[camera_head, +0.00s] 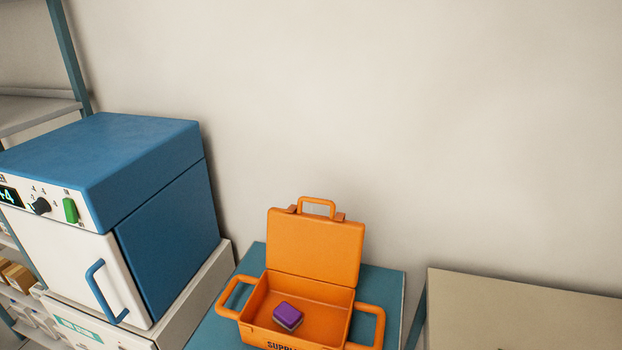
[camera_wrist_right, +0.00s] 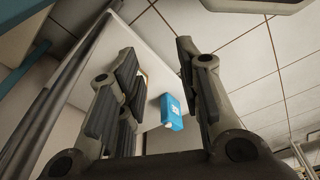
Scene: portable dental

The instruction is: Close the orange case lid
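The orange case (camera_head: 340,318) stands on a teal-topped table with its lid (camera_head: 315,247) raised upright at the back, so the case is open. The lid has a handle on its top edge, and the case body has a handle on each side. A small purple box (camera_head: 288,316) lies inside the case. My right gripper (camera_wrist_right: 157,85) shows in the right wrist view with its fingers apart and nothing between them. It points up toward the ceiling, away from the case. My left gripper is not in view.
A blue and white cabinet device (camera_head: 150,180) with a blue door handle stands left of the case. The teal table (camera_head: 385,285) has little free room around the case. A beige surface (camera_head: 520,310) lies at right. A blank wall is behind.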

